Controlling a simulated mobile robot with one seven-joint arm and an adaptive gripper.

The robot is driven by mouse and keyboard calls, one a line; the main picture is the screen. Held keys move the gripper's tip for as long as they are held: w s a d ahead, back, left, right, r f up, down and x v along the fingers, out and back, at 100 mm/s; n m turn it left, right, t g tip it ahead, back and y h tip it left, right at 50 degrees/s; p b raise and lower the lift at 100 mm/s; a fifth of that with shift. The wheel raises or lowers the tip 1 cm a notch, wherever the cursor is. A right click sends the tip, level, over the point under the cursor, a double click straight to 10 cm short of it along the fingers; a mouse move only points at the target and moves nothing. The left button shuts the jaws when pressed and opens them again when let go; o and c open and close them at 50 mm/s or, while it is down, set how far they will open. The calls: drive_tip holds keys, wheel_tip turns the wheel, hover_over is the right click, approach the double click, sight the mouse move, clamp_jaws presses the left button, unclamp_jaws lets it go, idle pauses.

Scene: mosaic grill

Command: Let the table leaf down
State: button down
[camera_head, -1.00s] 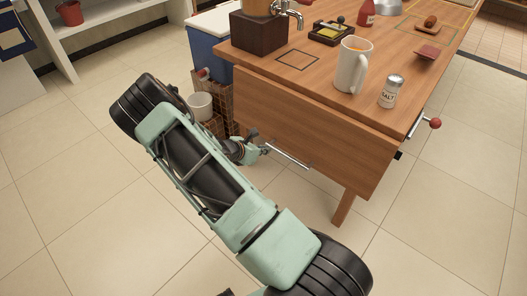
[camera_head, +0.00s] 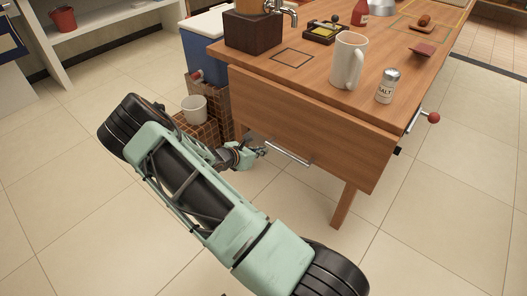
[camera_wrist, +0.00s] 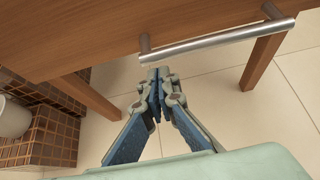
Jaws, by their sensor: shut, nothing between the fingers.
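The table leaf (camera_head: 310,125) is the wooden panel on the near side of the table, and it hangs down from the tabletop edge. A silver bar handle (camera_head: 288,152) is near its lower edge. The handle also shows in the wrist view (camera_wrist: 220,40), standing off the wood on two posts. My gripper (camera_head: 262,151) is at the left end of the handle, low beside the leaf. In the wrist view, my gripper (camera_wrist: 156,75) has its fingers together and empty, just below the handle's left end and apart from it.
On the tabletop near the leaf stand a white mug (camera_head: 347,62) and a salt shaker (camera_head: 387,86). A red-knobbed rod (camera_head: 432,118) sticks out at the table's right side. A tiled block (camera_head: 205,125) with a white cup (camera_head: 194,109) is left of my gripper. The floor in front is clear.

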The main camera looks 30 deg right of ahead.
drive_tip(key=a+f+p+v, duration=0.1)
drive_tip(key=p+v, duration=0.2)
drive_tip(key=v, duration=0.8)
drive_tip(key=shift+s+a+f, duration=0.2)
drive_tip(key=shift+s+a, duration=0.05)
drive_tip(key=shift+s, duration=0.1)
